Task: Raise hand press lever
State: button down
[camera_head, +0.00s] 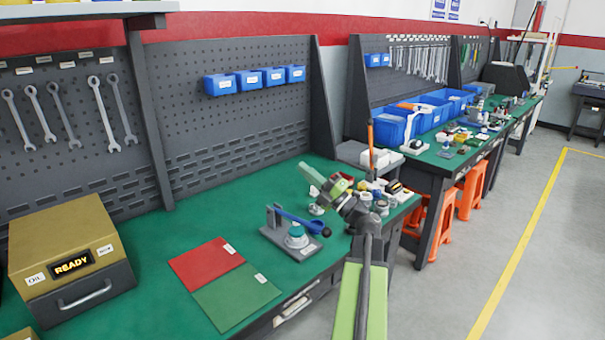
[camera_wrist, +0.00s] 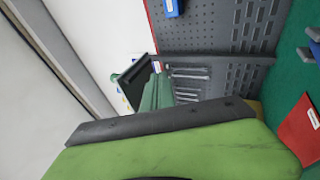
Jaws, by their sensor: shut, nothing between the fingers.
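The hand press has a grey base (camera_head: 305,252) and stands near the front edge of the green bench. Its blue lever (camera_head: 298,219) slopes down to the right from the post and ends in a black knob (camera_head: 326,231). A round teal-topped part (camera_head: 296,237) sits on the base below the lever. My gripper (camera_head: 312,178) is shut and empty. It is above and behind the press in the head view, apart from the lever. In the wrist view, only a small blue and grey piece, likely of the press, shows at the right edge.
A red mat (camera_head: 207,260) and a green mat (camera_head: 236,297) lie left of the press. An oil box (camera_head: 65,250) reading READY stands further left. Small items crowd the bench right of my gripper. A tool pegboard (camera_head: 240,110) rises behind.

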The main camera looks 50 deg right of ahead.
jog(key=b+v, duration=0.8)
jog(key=v, duration=0.9)
jog(key=shift+s, duration=0.25)
